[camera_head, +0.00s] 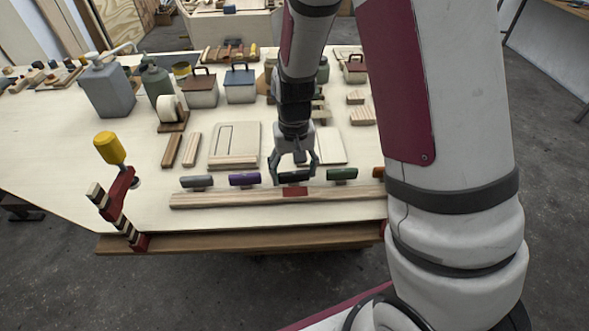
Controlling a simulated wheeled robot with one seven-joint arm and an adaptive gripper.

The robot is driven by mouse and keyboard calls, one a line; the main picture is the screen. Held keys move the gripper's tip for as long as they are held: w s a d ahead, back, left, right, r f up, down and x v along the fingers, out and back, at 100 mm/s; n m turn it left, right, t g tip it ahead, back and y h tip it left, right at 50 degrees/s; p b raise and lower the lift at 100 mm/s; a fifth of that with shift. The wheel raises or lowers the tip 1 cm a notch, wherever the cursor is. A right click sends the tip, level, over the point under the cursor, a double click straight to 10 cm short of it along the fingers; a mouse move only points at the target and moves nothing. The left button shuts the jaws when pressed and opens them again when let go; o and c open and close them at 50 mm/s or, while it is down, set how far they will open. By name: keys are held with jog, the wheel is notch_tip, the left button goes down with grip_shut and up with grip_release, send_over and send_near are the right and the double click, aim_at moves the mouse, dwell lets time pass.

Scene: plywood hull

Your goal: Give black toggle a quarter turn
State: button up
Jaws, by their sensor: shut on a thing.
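A row of coloured toggles stands along a pale wooden strip (235,199) near the table's front edge. The black toggle (294,177) is in the middle of the row, lying lengthwise along the strip, above a red patch (295,192). My gripper (294,178) reaches down from above with a finger at each end of the black toggle and is shut on it. The fingers partly cover its ends. A purple toggle (244,179) and a grey toggle (196,182) are to the left. A green toggle (342,174) is just right. An orange toggle (378,172) is partly hidden by my arm.
A red clamp with a yellow handle (110,148) rises at the strip's left. Behind the row lie wooden boards (234,145) and a tape roll (171,109). Jugs (106,88) and lidded boxes (240,84) stand farther back. My arm hides the table's right side.

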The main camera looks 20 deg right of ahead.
aim_at(294, 173)
jog(key=shift+m, duration=0.3)
dwell(0.4)
jog(key=o, duration=1.1)
jog(key=shift+o, duration=0.2)
notch_tip(294, 173, up, 12)
